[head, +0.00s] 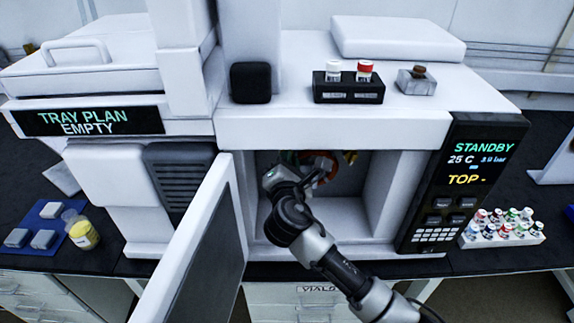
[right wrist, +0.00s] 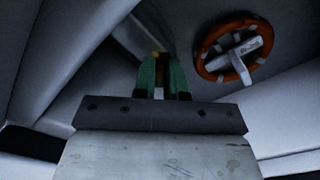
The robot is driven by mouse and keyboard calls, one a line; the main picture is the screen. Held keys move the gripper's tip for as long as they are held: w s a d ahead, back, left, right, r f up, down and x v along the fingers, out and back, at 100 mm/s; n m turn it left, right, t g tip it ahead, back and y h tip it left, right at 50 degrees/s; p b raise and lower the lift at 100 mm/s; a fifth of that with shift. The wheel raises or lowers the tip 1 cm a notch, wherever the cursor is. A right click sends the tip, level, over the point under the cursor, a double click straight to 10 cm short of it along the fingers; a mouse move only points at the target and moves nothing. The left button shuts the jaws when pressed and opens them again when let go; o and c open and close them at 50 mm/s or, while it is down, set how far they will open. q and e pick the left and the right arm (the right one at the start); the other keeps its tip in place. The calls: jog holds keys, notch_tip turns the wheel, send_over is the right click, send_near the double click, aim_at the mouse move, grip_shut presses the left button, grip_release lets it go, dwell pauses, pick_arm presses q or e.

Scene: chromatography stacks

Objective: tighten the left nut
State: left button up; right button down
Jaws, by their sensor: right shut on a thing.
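My right gripper (head: 291,160) reaches into the open oven compartment in the head view. In the right wrist view its green fingers (right wrist: 162,66) are shut on the left nut (right wrist: 160,55), of which only a small brass-yellow bit shows between the tips. The fingers and arm hide this nut in the head view. Another brass fitting (head: 349,157) sits at the compartment's upper right. An orange coil (head: 319,164) hangs between the two; it also shows in the right wrist view (right wrist: 206,68), with a pale tag across it. My left gripper is not in view.
The open white door (head: 187,258) stands left of my arm. The compartment's side walls (head: 394,195) are close around the gripper. A control panel (head: 462,185) reads STANDBY, 25 C. A vial rack (head: 503,239) stands at right, and two vials (head: 349,70) sit in a black holder on top.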

jog(key=shift+d+f+m+b, duration=0.15)
jog(key=shift+m+b, duration=0.8)
jog(key=shift+m, duration=1.2)
jog(key=shift+a+f+m+b, duration=0.1)
jog(key=shift+m+b, duration=0.8)
jog(key=shift+m, duration=1.25)
jog(key=c, duration=1.2)
grip_release()
jog(key=shift+s, duration=0.1)
jog(key=s+b, duration=0.1)
jog(key=s, duration=0.9)
jog(key=shift+s+b, duration=0.3)
